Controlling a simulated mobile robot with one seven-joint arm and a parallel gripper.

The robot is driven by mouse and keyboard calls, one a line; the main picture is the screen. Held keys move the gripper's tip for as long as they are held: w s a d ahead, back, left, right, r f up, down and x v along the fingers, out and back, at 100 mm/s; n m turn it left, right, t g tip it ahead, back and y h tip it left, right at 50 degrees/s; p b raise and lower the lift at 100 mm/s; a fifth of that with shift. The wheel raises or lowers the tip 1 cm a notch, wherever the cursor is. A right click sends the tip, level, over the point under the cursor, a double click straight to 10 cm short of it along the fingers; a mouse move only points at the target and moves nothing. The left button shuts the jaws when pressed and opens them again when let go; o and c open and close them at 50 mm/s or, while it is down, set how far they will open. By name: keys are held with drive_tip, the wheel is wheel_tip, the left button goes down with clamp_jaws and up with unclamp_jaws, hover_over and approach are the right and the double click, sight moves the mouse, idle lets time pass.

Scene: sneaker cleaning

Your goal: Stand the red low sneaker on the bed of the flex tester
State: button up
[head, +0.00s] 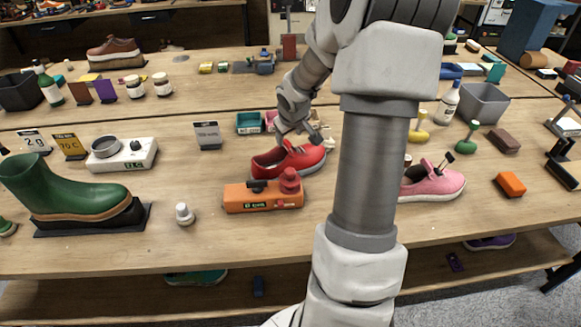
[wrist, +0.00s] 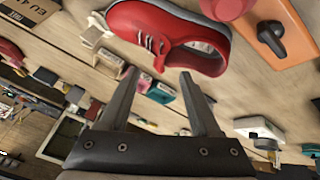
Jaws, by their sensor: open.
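The red low sneaker (head: 303,160) rests on the table just behind an orange device in the head view. It has a pale sole. In the wrist view the sneaker (wrist: 150,25) lies just beyond my fingertips, its opening and laces showing. My gripper (wrist: 155,76) is open, with nothing between its fingers. In the head view my gripper (head: 288,135) is at the sneaker's far upper side; contact cannot be told. The orange device (head: 262,198) has a red knob and a black part on top. It may be the flex tester; its label is unreadable.
A green boot (head: 62,190) stands on a black plate at the left, near a white scale (head: 138,155). A small white-capped item (head: 184,214) is left of the orange device. A pink shoe (head: 435,183) is to the right, partly behind my arm. The table's front edge is clear.

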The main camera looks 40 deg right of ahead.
sight(287, 144)
drive_tip(key=b+x, duration=0.1)
drive_tip(key=x, duration=0.6)
drive_tip(key=shift+w+d+f+b, duration=0.1)
drive_tip(key=shift+w+f+b, duration=0.1)
drive_tip(key=shift+f+b, duration=0.15)
clamp_jaws()
idle(1.1)
